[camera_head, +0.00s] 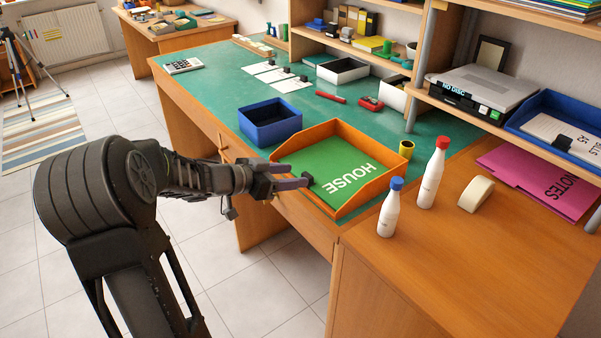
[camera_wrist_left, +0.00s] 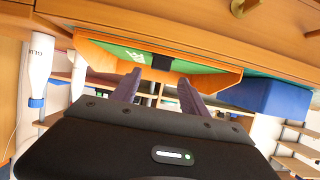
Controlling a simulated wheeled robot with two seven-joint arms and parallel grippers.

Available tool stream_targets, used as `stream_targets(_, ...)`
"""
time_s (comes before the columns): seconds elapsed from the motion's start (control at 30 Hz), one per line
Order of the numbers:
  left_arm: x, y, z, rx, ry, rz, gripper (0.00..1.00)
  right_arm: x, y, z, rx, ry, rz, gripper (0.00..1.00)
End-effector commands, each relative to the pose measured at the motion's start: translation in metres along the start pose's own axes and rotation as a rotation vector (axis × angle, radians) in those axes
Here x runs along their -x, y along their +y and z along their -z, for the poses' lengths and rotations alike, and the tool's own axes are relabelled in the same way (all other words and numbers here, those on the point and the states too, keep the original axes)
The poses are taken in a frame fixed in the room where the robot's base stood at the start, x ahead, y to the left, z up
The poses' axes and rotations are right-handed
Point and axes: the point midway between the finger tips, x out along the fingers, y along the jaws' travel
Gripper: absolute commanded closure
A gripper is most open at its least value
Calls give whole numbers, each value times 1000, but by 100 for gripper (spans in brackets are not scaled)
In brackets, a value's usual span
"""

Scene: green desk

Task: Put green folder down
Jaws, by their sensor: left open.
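The green folder (camera_head: 341,172), marked HOUSE, lies flat inside an orange tray (camera_head: 365,205) on the desk. A small black tab sits at the folder's near left edge; the tab and a green strip of the folder (camera_wrist_left: 120,50) also show in the left wrist view. My left gripper (camera_head: 292,177) is open and empty at the tray's low front side, its fingertips close to the black tab. In the left wrist view the two fingers of the gripper (camera_wrist_left: 160,88) stand apart with the tab between and beyond them. My right gripper is not in view.
A blue box (camera_head: 270,128) stands just left of the tray. A yellow cup (camera_head: 406,149), a blue-capped bottle (camera_head: 390,212), a red-capped bottle (camera_head: 431,178) and a tape roll (camera_head: 476,194) stand to the right. The pink NOTES folder (camera_head: 545,180) lies farther right. Green desk beyond the tray is partly clear.

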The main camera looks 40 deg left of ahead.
Motion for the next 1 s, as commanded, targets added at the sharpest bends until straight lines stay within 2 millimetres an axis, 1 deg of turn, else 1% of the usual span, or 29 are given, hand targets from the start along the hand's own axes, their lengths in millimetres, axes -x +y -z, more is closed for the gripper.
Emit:
stream_targets(0.03,13,0,3,0,1,3,48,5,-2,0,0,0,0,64)
stream_targets(0.2,48,0,3,0,1,2,48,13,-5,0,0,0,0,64)
stream_targets(0.3,64,0,2,0,1,2,48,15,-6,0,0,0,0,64)
stream_targets(0.4,73,0,1,0,0,0,48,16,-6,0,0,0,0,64)
stream_targets(0.53,77,1,0,1,0,-1,48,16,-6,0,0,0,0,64)
stream_targets(1.0,76,0,0,0,0,-1,48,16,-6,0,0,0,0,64)
